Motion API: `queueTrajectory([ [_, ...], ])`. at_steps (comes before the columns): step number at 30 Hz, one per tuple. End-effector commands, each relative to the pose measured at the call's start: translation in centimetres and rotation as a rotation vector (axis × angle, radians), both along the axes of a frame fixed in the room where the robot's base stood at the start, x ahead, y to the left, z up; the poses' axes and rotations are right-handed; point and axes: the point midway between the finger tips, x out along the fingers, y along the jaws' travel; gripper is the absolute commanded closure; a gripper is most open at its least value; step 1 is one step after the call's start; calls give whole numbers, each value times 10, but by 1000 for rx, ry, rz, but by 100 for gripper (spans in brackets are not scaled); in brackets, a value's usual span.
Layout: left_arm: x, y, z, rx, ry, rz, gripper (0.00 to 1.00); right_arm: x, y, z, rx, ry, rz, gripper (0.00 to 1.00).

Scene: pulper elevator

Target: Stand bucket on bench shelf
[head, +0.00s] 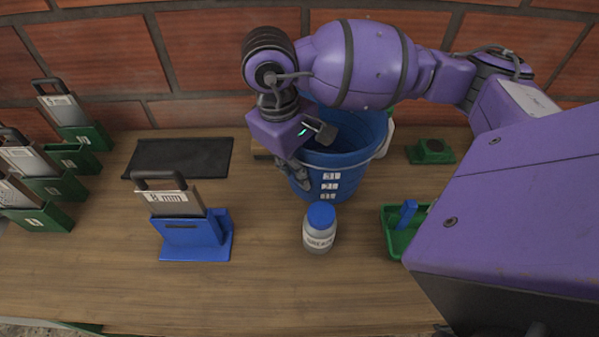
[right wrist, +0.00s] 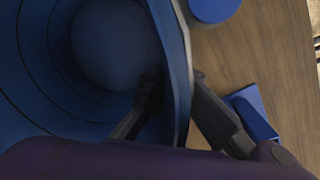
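A blue bucket (head: 350,165) with white number labels stands upright at the back middle of the wooden bench (head: 270,290). It looks empty inside in the right wrist view (right wrist: 105,45). My right gripper (head: 312,155) is at the bucket's left rim, with one finger inside the bucket and the other outside the wall. In the right wrist view the fingers (right wrist: 172,85) straddle the wall and are spread, with gaps seeming to show beside it; contact is not clear. My left gripper is not in view. I cannot make out a separate shelf.
A blue-lidded jar (head: 320,230) stands close in front of the bucket. A blue holder with a gauge plate (head: 195,235) is left of it. A black mat (head: 180,158), green holders (head: 85,137) and a green tray (head: 398,240) surround this area. A brick wall (head: 200,50) is behind.

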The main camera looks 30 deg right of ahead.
Motion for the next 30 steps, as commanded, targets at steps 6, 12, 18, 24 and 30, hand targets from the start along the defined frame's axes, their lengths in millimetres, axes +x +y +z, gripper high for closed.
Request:
queueTrajectory([
  [6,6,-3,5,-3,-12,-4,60,-1,0,-28,0,3,0,100],
  [12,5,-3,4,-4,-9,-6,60,0,0,-31,-1,1,0,100],
  [18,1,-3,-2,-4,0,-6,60,0,0,-36,-1,3,1,100],
  [24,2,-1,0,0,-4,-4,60,-1,0,-35,-1,3,1,77],
  [30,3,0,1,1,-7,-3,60,-1,0,-35,0,2,1,77],
])
